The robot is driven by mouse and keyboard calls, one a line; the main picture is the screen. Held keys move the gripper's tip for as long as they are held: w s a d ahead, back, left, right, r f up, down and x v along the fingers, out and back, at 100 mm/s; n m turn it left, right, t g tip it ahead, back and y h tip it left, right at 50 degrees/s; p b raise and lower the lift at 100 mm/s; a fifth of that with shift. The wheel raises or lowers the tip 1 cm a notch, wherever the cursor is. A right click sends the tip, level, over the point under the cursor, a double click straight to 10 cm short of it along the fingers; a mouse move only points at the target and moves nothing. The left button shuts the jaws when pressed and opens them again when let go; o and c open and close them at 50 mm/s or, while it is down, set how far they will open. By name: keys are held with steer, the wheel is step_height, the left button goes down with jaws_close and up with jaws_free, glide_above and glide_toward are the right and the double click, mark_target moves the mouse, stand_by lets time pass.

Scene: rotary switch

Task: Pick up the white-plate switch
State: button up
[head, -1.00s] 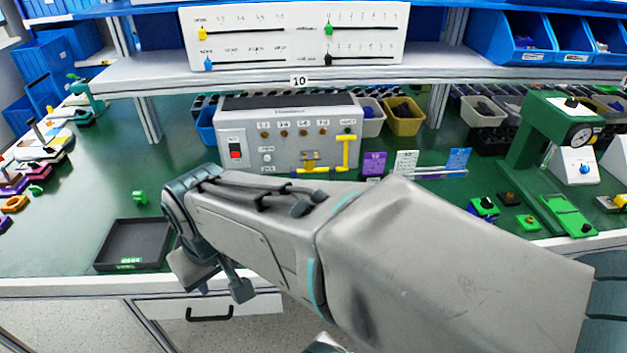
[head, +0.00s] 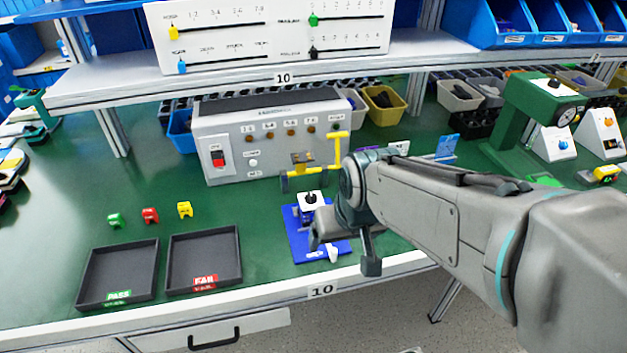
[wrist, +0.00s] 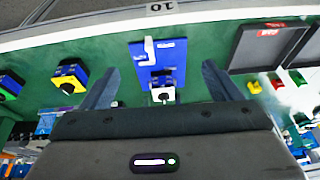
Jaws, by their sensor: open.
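The white-plate switch (head: 312,201) has a square white plate and a black knob. It sits at the far end of a blue fixture (head: 303,245) on the green bench. In the wrist view the switch (wrist: 163,96) lies between my finger lines, close to the palm edge in the picture. My gripper (head: 344,252) is open and empty, with its fingers pointing down over the fixture. In the wrist view my gripper's fingers (wrist: 160,82) stand to either side of the fixture, apart from the switch. I cannot tell their height above it.
PASS (head: 118,275) and FAIL (head: 205,262) trays lie left of the fixture, near the front edge. Green, red (head: 150,215) and yellow small parts stand behind them. A grey test box (head: 265,140) stands behind the switch. A yellow-plate switch (wrist: 69,77) shows in the wrist view.

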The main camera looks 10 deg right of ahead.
mark_target(311, 207)
steer(key=w+f+t+b, duration=0.1)
steer(key=w+f+b, duration=0.1)
steer(key=w+f, duration=0.2)
steer(key=w+f+t+b, duration=0.2)
steer(key=w+f, duration=0.2)
steer(key=w, duration=0.4)
steer(key=w+f+t+b, duration=0.2)
steer(key=w+f, duration=0.2)
steer(key=w, duration=0.2)
steer(key=shift+w+d+f, duration=0.3)
steer(key=shift+w, duration=0.05)
steer(key=shift+w+f, duration=0.15)
steer(key=shift+w, duration=0.15)
steer(key=shift+w+r+x, duration=0.15)
steer(key=shift+x, duration=1.6)
steer(key=shift+w+r+x, duration=0.15)
steer(key=shift+x, duration=1.55)
steer(key=shift+a, duration=0.1)
steer(key=c, duration=1.2)
